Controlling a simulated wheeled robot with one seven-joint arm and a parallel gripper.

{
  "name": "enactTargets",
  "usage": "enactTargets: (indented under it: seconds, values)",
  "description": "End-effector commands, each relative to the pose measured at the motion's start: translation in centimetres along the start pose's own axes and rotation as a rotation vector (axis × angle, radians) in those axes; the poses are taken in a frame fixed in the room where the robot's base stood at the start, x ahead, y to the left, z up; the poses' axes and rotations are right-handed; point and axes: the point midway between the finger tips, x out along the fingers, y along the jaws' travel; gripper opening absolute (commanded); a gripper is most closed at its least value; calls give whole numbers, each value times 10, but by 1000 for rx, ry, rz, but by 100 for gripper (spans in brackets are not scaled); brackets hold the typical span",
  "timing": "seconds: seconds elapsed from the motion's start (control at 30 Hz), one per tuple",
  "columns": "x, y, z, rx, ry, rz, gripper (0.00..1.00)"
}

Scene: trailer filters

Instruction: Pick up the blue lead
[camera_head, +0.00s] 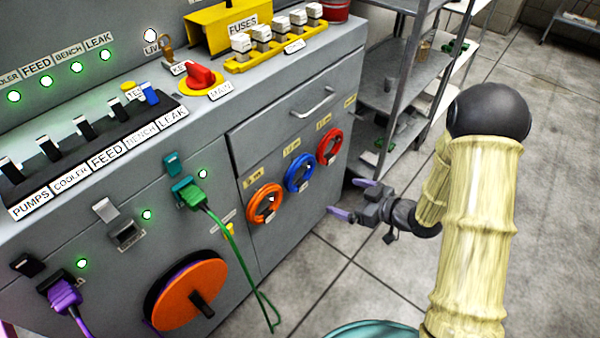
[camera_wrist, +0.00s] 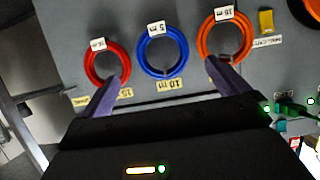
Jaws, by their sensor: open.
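The blue lead (camera_head: 299,172) is a coiled ring hanging on the grey cabinet front, between an orange coil (camera_head: 264,203) on its left and a red coil (camera_head: 329,147) on its right. In the wrist view the blue lead (camera_wrist: 162,51) is near the top middle, with a white tag at its top edge. My gripper (camera_head: 350,197) is open and empty, in front of the cabinet and apart from it in the head view. In the wrist view its purple fingers (camera_wrist: 165,78) are spread to either side below the blue lead, overlapping the red and orange coils in the picture.
A drawer handle (camera_head: 313,104) juts out above the coils. An orange reel (camera_head: 186,291) and a green cable (camera_head: 235,250) are at the left. A metal shelf rack (camera_head: 391,100) stands beyond the cabinet. The tiled floor right of my arm is clear.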

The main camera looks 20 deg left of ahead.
Motion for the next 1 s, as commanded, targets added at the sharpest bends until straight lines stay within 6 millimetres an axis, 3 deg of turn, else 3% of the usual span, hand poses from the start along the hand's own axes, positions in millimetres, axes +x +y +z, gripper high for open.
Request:
enactTargets:
  seconds: [0.63,0.8,1.0]
  values:
    - [108,-1,3,-2,0,-2,100]
    - [120,0,1,0,0,0,100]
    - [120,0,0,1,-1,1,100]
